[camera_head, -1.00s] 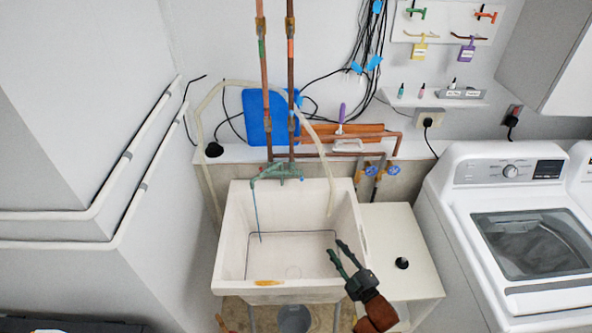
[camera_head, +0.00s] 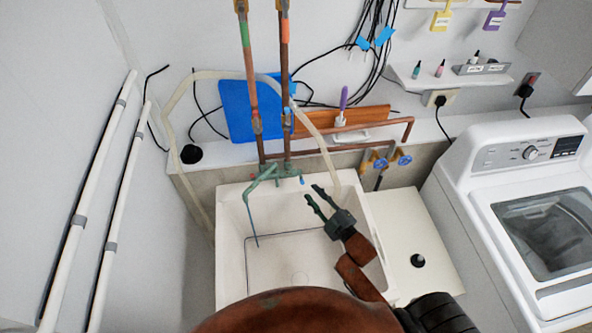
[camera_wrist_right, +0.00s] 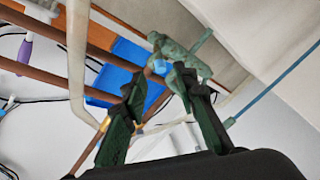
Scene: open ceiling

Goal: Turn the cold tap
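The green, weathered tap (camera_head: 273,174) sits at the back of the white sink, below two upright copper pipes. A small blue mark (camera_head: 301,181) shows at its right end; in the right wrist view the tap (camera_wrist_right: 178,52) and blue mark (camera_wrist_right: 159,66) lie just beyond the fingertips. My right gripper (camera_head: 313,192) is open and empty, over the back right of the sink, pointing toward the tap's right end. It also shows in the right wrist view (camera_wrist_right: 160,79), with its fingers apart and not visibly touching the tap. My left gripper is not in view.
The sink (camera_head: 232,270) is below my right gripper. A pale hose (camera_head: 172,145) arches behind the tap and down its right side. A white cabinet (camera_head: 405,235) and washing machine (camera_head: 530,210) stand to the right.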

